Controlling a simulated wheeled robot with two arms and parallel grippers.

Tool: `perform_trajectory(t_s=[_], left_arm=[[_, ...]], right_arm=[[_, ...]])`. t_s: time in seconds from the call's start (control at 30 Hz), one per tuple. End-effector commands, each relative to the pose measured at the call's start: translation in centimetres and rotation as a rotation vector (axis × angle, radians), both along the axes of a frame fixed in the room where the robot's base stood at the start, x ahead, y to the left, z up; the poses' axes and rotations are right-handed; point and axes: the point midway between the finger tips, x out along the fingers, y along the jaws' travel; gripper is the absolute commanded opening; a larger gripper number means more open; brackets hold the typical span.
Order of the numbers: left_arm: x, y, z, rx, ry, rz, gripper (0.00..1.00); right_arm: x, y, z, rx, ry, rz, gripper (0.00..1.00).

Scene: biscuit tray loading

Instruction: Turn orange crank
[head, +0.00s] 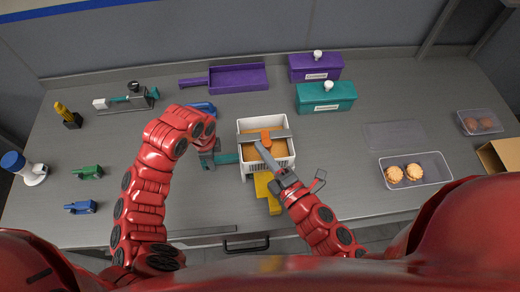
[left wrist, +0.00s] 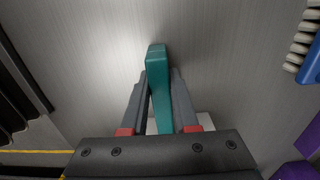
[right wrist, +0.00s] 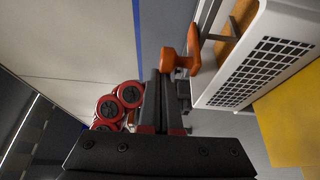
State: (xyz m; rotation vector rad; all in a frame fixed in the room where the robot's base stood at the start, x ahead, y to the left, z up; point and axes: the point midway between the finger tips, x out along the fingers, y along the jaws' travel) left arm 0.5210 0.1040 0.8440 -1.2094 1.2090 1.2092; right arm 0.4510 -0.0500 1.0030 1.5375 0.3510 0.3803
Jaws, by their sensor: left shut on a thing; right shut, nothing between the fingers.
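The orange crank (head: 266,136) sits on a grey bar across the top of the white perforated basket (head: 242,170). It also shows in the right wrist view (right wrist: 184,62), just right of my fingertips. My right gripper (head: 260,147) is shut and empty, its tips beside the crank; I cannot tell if they touch it. My left gripper (head: 212,158) is shut on a teal bar (head: 228,158) left of the basket. The left wrist view shows this teal bar (left wrist: 158,85) upright between the fingers.
A yellow piece (head: 264,190) lies in front of the basket. A blue brush (head: 203,107) lies behind my left arm. A purple tray (head: 238,78) and purple and teal boxes (head: 325,97) stand behind. A clear tray (head: 440,168) with biscuits is right. The table between is clear.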

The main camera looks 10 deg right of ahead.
Motion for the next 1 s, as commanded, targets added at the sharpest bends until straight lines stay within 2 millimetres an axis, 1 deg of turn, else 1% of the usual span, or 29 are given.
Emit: perform_trajectory(t_s=[0.03, 0.17, 0.4, 0.5, 0.67, 1.0], left_arm=[[0.0, 0.0, 0.0, 0.001, 0.001, 0.000, 0.00], [0.0, 0.0, 0.0, 0.001, 0.001, -0.001, 0.00], [0.0, 0.0, 0.0, 0.001, 0.001, -0.001, 0.00], [0.0, 0.0, 0.0, 0.000, 0.001, -0.001, 0.00], [0.0, 0.0, 0.0, 0.000, 0.001, -0.001, 0.00], [0.0, 0.0, 0.0, 0.000, 0.001, -0.002, 0.00]], right_arm=[[0.2, -0.6, 0.0, -0.007, -0.002, 0.010, 0.00], [0.2, -1.1, -0.1, -0.003, -0.003, 0.085, 0.00], [0.2, -2.1, -0.1, -0.006, -0.004, 0.293, 0.00], [0.1, -2.7, -0.5, -0.011, 0.015, 0.375, 0.00], [0.1, -3.4, -0.6, -0.012, 0.020, 0.487, 0.00], [0.9, -5.4, -0.5, -0.013, 0.017, 0.736, 0.00]])
